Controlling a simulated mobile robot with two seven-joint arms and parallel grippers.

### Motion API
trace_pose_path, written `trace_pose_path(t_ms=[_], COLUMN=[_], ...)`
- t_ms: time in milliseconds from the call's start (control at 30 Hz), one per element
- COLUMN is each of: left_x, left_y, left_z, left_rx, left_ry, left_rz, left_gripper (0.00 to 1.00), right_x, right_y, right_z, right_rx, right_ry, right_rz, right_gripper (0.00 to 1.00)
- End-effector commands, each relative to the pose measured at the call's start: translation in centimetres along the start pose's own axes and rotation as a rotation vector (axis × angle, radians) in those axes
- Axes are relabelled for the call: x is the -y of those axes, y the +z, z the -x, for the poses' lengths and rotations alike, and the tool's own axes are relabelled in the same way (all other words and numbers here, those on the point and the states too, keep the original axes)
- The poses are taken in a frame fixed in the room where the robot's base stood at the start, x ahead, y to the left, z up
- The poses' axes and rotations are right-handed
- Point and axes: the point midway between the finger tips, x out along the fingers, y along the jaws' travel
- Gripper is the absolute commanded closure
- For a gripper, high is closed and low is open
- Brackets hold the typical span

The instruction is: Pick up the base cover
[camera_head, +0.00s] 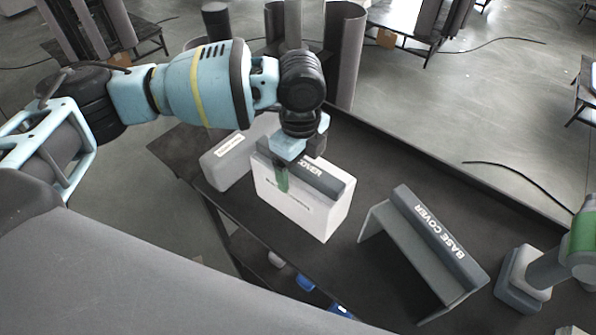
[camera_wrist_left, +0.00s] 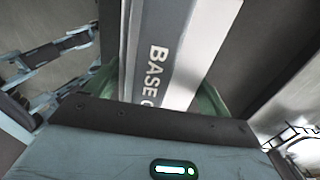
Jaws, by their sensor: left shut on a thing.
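A base cover (camera_head: 300,207) with a dark grey lettered top strip and white sides stands upright on the dark table. My left gripper (camera_head: 297,168) points down over its top, with a green finger against the near side. In the left wrist view the grey strip of the base cover (camera_wrist_left: 160,60), lettered "BASE C", lies between the green fingers of my left gripper (camera_wrist_left: 168,92), which is shut on it. A second base cover (camera_head: 424,247), grey and lettered "BASE COVER", stands tilted to the right. My right gripper is not in view.
A grey block with a white label (camera_head: 232,160) sits left of the held cover. A grey and green jointed part (camera_head: 545,272) stands at the right end of the dark table (camera_head: 395,170). Dark cylinders (camera_head: 345,50) stand behind. Blue items lie on a lower shelf.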

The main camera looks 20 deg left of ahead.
Motion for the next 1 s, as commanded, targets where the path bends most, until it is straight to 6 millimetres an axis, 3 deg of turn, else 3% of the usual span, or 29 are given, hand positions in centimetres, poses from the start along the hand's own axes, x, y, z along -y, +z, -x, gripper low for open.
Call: trace_pose_path(t_ms=[167,367,1000], left_x=[0.1,0.1,-13.0], left_y=[0.0,0.0,-2.8], left_z=[1.0,3.7,4.9], left_rx=[-0.001,-0.001,0.0], left_ry=[-0.003,-0.006,-0.003], left_rz=[0.0,0.0,-0.002], left_gripper=[0.5,0.5,0.5], right_x=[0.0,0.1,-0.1], right_y=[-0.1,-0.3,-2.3], right_z=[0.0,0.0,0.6], right_rx=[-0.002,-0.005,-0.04], right_ry=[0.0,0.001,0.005], right_rz=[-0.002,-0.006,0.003], right_gripper=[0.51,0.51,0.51])
